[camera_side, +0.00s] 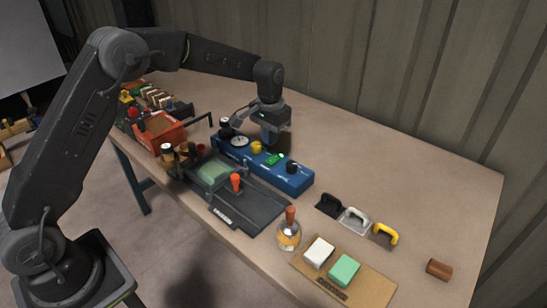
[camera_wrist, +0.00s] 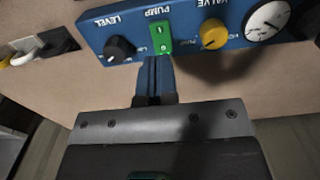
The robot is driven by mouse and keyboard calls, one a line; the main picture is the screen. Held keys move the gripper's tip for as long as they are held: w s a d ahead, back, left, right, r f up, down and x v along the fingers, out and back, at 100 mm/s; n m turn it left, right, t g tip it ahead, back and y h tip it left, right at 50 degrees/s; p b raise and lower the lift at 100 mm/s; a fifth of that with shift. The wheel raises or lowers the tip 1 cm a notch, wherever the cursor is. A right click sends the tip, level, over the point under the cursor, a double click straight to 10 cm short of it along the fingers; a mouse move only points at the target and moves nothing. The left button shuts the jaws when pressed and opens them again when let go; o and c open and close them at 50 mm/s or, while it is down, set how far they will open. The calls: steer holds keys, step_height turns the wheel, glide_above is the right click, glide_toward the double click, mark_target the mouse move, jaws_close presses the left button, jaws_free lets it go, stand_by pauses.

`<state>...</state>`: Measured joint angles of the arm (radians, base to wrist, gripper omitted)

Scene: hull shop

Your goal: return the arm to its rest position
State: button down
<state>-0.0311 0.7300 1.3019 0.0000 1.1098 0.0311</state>
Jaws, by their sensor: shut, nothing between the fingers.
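My gripper (camera_side: 268,140) hangs from my arm, pointing down behind the blue control panel (camera_side: 295,181) in the side view. In the wrist view its two fingers (camera_wrist: 153,62) are together, with nothing between them. The fingertips show beside the green pump switch (camera_wrist: 162,38) on the panel; I cannot tell whether they touch it. The panel's black level knob (camera_wrist: 120,49) is to the left, the yellow valve knob (camera_wrist: 214,32) and a white gauge (camera_wrist: 267,21) to the right. My arm is stretched out over the table (camera_side: 420,180).
In front of the panel is a dark tray (camera_side: 250,214) with an orange-handled part. An orange bin (camera_side: 160,132) is at the left. A wall stands behind.

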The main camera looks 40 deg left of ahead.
steer(key=shift+r, duration=0.4)
steer(key=shift+s+r, duration=0.1)
steer(key=shift+r, duration=0.1)
steer(key=s+d+r+t, duration=0.1)
steer(key=s+r+t, duration=0.1)
steer(key=s+r, duration=1.1)
steer(key=s+t, duration=0.3)
steer(key=s, duration=1.7)
steer(key=shift+d+t, duration=0.3)
steer(key=shift+d, duration=0.05)
